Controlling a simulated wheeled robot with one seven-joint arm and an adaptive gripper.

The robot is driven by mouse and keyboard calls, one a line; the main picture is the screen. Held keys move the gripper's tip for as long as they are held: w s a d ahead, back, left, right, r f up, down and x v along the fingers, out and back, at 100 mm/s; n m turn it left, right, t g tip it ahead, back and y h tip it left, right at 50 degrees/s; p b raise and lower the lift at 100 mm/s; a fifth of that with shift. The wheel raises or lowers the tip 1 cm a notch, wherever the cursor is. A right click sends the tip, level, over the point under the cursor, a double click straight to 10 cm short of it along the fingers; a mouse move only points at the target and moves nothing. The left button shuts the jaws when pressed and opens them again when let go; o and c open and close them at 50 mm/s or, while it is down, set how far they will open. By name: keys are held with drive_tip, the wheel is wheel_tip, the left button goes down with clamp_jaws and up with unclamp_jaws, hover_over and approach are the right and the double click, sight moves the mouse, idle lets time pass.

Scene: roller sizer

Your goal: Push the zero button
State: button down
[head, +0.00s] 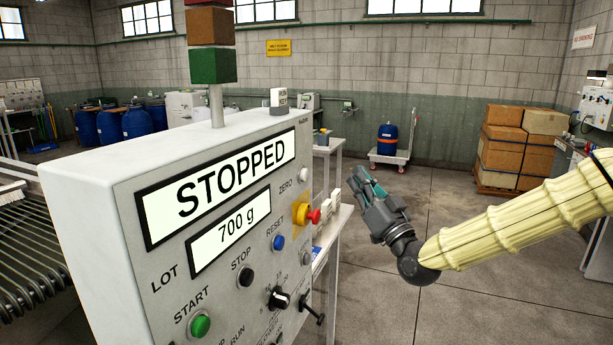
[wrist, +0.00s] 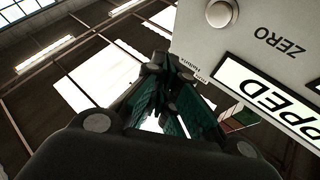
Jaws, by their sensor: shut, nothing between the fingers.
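The zero button (head: 304,175) is a small pale round button beside the ZERO label, near the right edge of the grey control panel (head: 160,275). The wrist view shows the zero button (wrist: 221,14) at the top right, large and unobstructed. My gripper (head: 362,182) is to the right of the panel in the head view, its fingers pointing up and left, apart from the button. In the wrist view my gripper (wrist: 160,68) has its fingers together and empty, with the button up and to the right of the tips. The display reads STOPPED and 700 g.
A red emergency knob (head: 313,216) on yellow juts out below the zero button. Blue reset (head: 278,242), black stop (head: 246,277) and green start (head: 201,326) buttons sit lower left. A black dial (head: 278,298) is lower still. Floor to the right is open.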

drive_tip(key=w+a, duration=0.2)
drive_tip(key=a, duration=0.6)
drive_tip(key=shift+w+a, duration=0.2)
drive_tip(key=shift+w, duration=0.15)
drive_tip(key=shift+a+f, duration=0.1)
idle(1.3)
drive_tip(key=shift+a+b, duration=0.35)
drive_tip(key=shift+w+a, duration=0.25)
drive_tip(key=shift+a, duration=0.2)
idle(1.1)
drive_tip(key=shift+s+d+b, duration=0.1)
drive_tip(key=shift+d+b, duration=0.1)
drive_tip(key=shift+b, duration=0.15)
drive_tip(key=shift+s+d, duration=0.2)
drive_tip(key=shift+d, duration=0.5)
drive_tip(key=shift+s+d+b, duration=0.25)
drive_tip(key=shift+d, duration=0.55)
drive_tip(key=shift+s+d+b, duration=0.25)
drive_tip(key=shift+d+b, duration=0.05)
drive_tip(key=shift+d, duration=0.5)
drive_tip(key=shift+s+d+b, duration=0.25)
drive_tip(key=shift+d, duration=0.55)
